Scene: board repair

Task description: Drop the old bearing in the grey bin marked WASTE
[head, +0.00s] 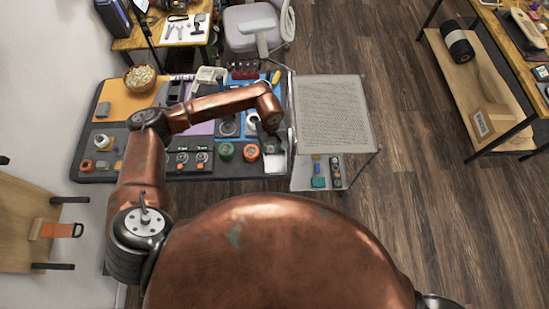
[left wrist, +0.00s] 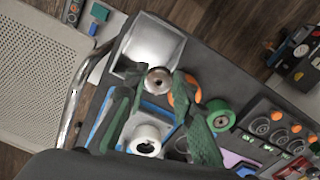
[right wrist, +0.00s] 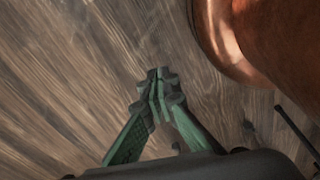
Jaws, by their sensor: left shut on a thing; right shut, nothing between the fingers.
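The old bearing (left wrist: 158,80), a small metal ring with a dark centre, sits between the fingertips of my left gripper (left wrist: 158,83), which is shut on it. A grey bin (left wrist: 131,66) with a bright inside lies just beyond the bearing in the left wrist view. In the head view the bin (head: 275,163) is at the bench's front right corner, just below my left gripper (head: 270,143). The WASTE marking is not readable. The bearing appears above the bench beside the bin, not inside it. My right gripper (right wrist: 158,90) is shut and empty above the wooden floor.
A white ring-shaped part (left wrist: 145,140) stands under my left gripper by a blue-edged area. Green (left wrist: 219,115) and orange round parts are close to the right finger. A perforated metal cart (head: 332,112) stands against the bench's right side. Open floor (head: 420,220) lies further right.

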